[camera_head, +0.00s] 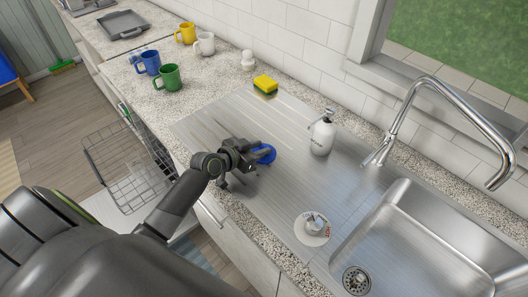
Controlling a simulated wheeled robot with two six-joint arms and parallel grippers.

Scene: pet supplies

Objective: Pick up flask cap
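A small round blue object (266,154), which looks like the flask cap, lies on the steel drainboard (213,122), left of a white bottle. My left gripper (254,157) is right at its left side and partly covers it. I cannot tell whether the fingers touch the blue object or are closed on it. My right gripper is not in view.
A white bottle (322,136) stands to the right. A round white item with a metal knob (312,227) lies nearer the sink (425,235). A yellow-green sponge (265,84) and several mugs are at the back.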

